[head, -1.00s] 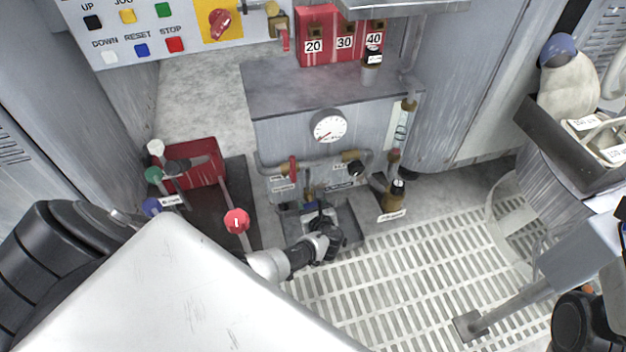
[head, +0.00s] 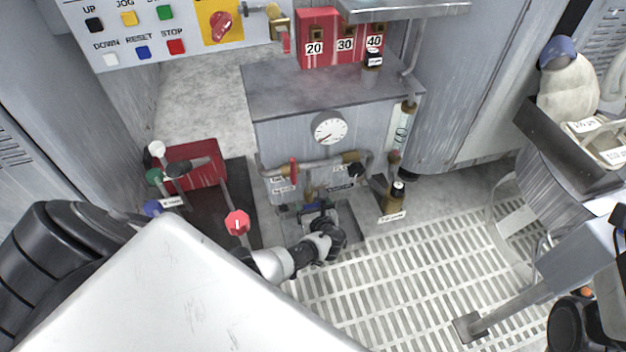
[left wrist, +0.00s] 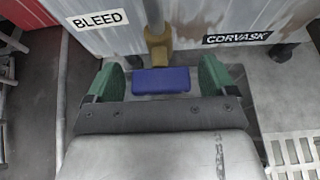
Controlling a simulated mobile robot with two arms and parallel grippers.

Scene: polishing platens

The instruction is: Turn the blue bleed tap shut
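The blue bleed tap handle (left wrist: 160,81) sits at the foot of a brass valve body on a grey pipe (left wrist: 155,15), beside the white BLEED label (left wrist: 99,20). In the left wrist view the handle lies crosswise. My left gripper (left wrist: 160,88) is open, with one green fingertip pad on each side of the handle and a gap to both. In the head view my left gripper (head: 318,213) is low in front of the grey cabinet, below its pipework, and largely hides the tap. My right gripper does not show clearly.
A red-handled valve (head: 293,170) and a round gauge (head: 330,127) are above the gripper. A brown bottle (head: 396,196) stands to the right. Red, green, white and blue knobbed levers (head: 237,222) stand to the left. Floor grating (head: 420,270) is open at the right.

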